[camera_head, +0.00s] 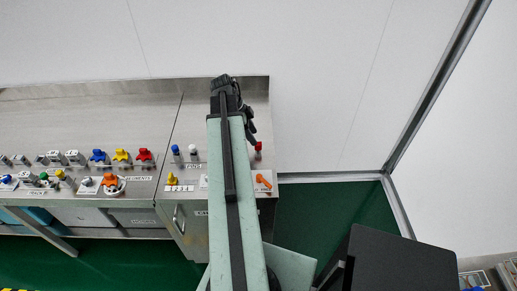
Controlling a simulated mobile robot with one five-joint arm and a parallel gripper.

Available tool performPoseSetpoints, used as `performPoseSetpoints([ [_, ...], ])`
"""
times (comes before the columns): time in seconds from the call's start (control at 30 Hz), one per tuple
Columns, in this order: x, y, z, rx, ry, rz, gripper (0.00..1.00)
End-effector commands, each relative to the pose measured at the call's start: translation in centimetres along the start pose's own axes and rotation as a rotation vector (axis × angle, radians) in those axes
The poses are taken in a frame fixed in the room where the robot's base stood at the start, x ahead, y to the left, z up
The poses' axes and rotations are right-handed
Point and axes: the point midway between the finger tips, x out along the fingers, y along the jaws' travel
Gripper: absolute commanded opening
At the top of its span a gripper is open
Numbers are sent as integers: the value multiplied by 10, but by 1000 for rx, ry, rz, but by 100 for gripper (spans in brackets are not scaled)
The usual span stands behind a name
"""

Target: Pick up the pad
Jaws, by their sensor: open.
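My arm (232,190) reaches out over the steel workbench. My gripper (252,133) hangs dark at its far end, just above a small upright piece with a red top (258,148). It is open; its fingers are small and partly hidden by the arm. I cannot tell whether it touches the red-topped piece. In the same row, left of my arm, stand a blue-topped piece (175,149) and a white-topped piece (193,149). I cannot tell surely which of these is the pad. My arm hides the middle of this row.
An orange handle-shaped part (263,181) and a yellow part (172,179) sit near the bench's front edge. Blue, yellow and red fittings (122,156) crowd the left bench. A white wall (330,80) stands behind. The bench ends at the right, above green floor (330,215).

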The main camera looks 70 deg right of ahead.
Motion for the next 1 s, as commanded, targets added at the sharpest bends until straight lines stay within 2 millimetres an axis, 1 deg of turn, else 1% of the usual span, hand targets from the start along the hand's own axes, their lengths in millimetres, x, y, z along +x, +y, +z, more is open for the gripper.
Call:
performPoseSetpoints([
  [0.03,11,0,2,0,0,0,49],
  [0.17,10,0,1,-1,0,0,49],
  [0.27,20,0,2,-1,0,0,49],
  [0.4,46,1,4,0,0,0,49],
  [0.5,62,0,4,-1,-1,0,49],
  [0.57,64,0,3,-1,-1,0,49],
  [0.77,61,0,1,-2,-1,0,49],
  [0.8,60,0,1,-2,-1,0,38],
  [0.87,60,0,1,-2,-1,0,21],
  [0.9,60,0,1,-2,-1,0,10],
  [0.93,60,0,1,-2,-1,0,1],
  [1.0,60,0,1,-1,-1,0,0],
])
